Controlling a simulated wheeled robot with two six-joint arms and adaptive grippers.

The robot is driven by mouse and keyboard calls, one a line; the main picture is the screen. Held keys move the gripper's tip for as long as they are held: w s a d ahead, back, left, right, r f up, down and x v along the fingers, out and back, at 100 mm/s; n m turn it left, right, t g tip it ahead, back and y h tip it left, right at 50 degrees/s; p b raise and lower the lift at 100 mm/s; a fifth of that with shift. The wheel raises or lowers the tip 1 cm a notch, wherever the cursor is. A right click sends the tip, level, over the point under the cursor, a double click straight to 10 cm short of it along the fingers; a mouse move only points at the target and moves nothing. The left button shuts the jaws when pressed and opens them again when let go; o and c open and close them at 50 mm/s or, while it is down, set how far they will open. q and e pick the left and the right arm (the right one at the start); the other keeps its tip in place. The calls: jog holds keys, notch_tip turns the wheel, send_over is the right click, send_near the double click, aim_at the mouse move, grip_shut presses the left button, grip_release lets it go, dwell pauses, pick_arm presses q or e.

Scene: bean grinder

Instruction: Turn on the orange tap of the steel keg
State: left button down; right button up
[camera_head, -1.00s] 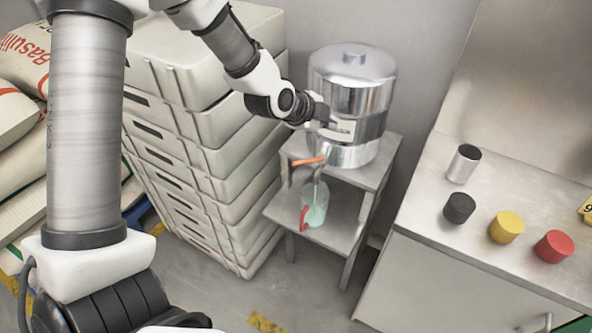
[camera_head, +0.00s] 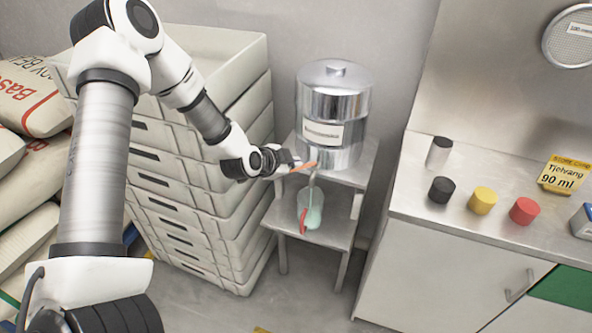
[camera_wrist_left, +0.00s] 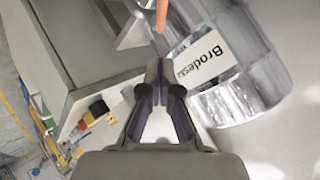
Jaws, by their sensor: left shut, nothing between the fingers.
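The steel keg (camera_head: 340,102) stands on the upper shelf of a small metal stand. Its orange tap handle (camera_head: 303,167) sticks out to the left, low on the keg's front. In the left wrist view the handle (camera_wrist_left: 174,18) lies just beyond my fingertips, and the keg (camera_wrist_left: 235,75) fills the right. My left gripper (camera_head: 292,160) is shut and empty, beside the handle on its left; I cannot tell whether they touch. A clear jug with pale green contents (camera_head: 314,217) and a red handle stands below. I cannot tell whether liquid runs. My right gripper is out of view.
A tall stack of pale crates (camera_head: 205,205) stands close left of the stand (camera_head: 340,235). Bare floor lies in front.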

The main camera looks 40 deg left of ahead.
aim_at(303, 166)
pick_arm(q)
jog(key=w+f, duration=0.2)
jog(key=w+a+f, duration=0.1)
jog(key=w+f, duration=0.1)
jog(key=shift+a+f, duration=0.1)
jog(key=shift+f, duration=0.3)
jog(key=shift+a+f, duration=0.3)
jog(key=shift+w+d, duration=0.1)
